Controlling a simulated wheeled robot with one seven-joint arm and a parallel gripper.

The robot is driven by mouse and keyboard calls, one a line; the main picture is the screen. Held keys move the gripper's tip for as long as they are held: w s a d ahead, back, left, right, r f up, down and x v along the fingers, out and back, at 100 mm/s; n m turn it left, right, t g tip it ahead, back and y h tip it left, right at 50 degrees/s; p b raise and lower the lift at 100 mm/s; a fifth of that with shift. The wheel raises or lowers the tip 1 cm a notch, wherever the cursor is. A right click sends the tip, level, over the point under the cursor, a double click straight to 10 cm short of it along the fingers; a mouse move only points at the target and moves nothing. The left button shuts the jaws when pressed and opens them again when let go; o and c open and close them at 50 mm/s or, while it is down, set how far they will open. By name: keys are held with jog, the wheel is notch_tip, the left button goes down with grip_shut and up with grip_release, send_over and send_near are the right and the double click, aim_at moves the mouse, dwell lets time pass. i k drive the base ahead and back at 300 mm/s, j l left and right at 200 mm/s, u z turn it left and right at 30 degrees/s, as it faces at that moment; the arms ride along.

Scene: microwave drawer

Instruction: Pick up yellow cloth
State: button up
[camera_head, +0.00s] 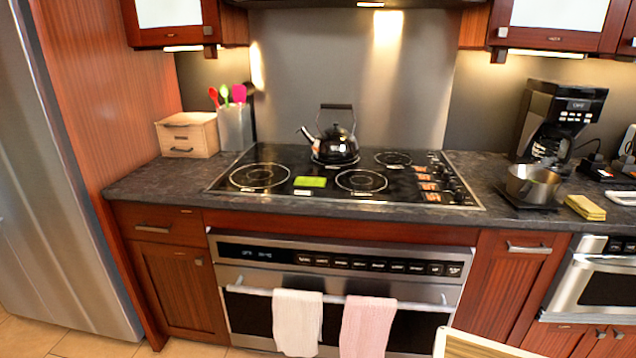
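A small folded yellow cloth (585,207) lies on the dark countertop at the right, near the front edge. It sits just right of a metal pot (532,186). My gripper is not in the head view, so its state and its distance from the cloth cannot be seen.
A black coffee maker (558,122) stands behind the pot. A black kettle (336,142) and a green item (310,182) are on the cooktop (285,205). Towels hang on the oven handle (250,291). A light wooden edge (475,346) shows at the bottom.

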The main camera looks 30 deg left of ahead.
aim_at(580, 204)
jog(key=i+l+u, duration=0.25)
jog(key=i+l, duration=0.25)
jog(key=l, duration=0.15)
jog(key=i+l+u, duration=0.15)
jog(key=l, duration=0.25)
jog(key=i+l+u, duration=0.15)
jog(key=i+l, duration=0.2)
